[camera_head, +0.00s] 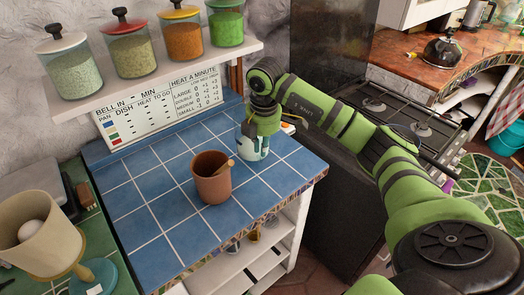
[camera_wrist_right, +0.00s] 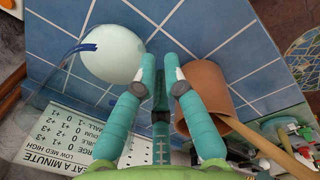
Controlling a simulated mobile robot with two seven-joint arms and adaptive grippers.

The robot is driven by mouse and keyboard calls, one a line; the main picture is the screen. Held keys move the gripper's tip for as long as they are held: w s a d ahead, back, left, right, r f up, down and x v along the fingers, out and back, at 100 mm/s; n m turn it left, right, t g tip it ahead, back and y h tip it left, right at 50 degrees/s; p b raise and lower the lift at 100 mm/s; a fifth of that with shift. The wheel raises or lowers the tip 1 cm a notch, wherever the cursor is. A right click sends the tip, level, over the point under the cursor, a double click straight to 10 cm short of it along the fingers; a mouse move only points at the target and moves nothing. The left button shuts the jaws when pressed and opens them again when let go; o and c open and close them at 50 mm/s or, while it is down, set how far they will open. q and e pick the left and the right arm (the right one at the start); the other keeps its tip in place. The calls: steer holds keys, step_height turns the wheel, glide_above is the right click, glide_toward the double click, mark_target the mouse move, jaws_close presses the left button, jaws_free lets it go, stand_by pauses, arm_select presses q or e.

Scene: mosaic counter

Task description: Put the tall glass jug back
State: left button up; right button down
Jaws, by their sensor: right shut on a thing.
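My right gripper (camera_head: 258,152) reaches down at the back right of the blue-tiled counter. Its teal fingers are shut on what seems to be the tall glass jug (camera_head: 243,146), a clear vessel that is hard to make out around the fingers. In the right wrist view, the fingers (camera_wrist_right: 163,76) point at the blue tiles with a narrow gap between them. A pale round shape (camera_wrist_right: 108,55) with a blue curved strip, probably part of the jug, shows beside the left finger. The exact grip point is unclear. My left gripper is out of view.
Several lidded jars line the shelf (camera_head: 165,65) above a heat chart (camera_head: 160,112). The left counter tiles are clear.

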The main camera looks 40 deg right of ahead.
mark_target(262, 162)
step_height(262, 162, down, 2)
steer(key=shift+f+p, duration=0.1)
steer(key=shift+p, duration=0.4)
steer(key=shift+f, duration=0.6)
steer(key=c, duration=1.3)
jaws_free()
steer(key=shift+s, duration=0.1)
steer(key=shift+r, duration=0.1)
steer(key=shift+s+a+r+b, duration=0.15)
steer(key=shift+r+b, duration=0.35)
steer(key=shift+r, duration=1.5)
steer(key=shift+s+d+r+b, duration=0.1)
steer(key=shift+s+r+b, duration=0.3)
steer(key=shift+r, duration=1.6)
steer(key=shift+s+a+r+b, duration=0.1)
steer(key=shift+r+b, duration=0.55)
steer(key=shift+r, duration=1.35)
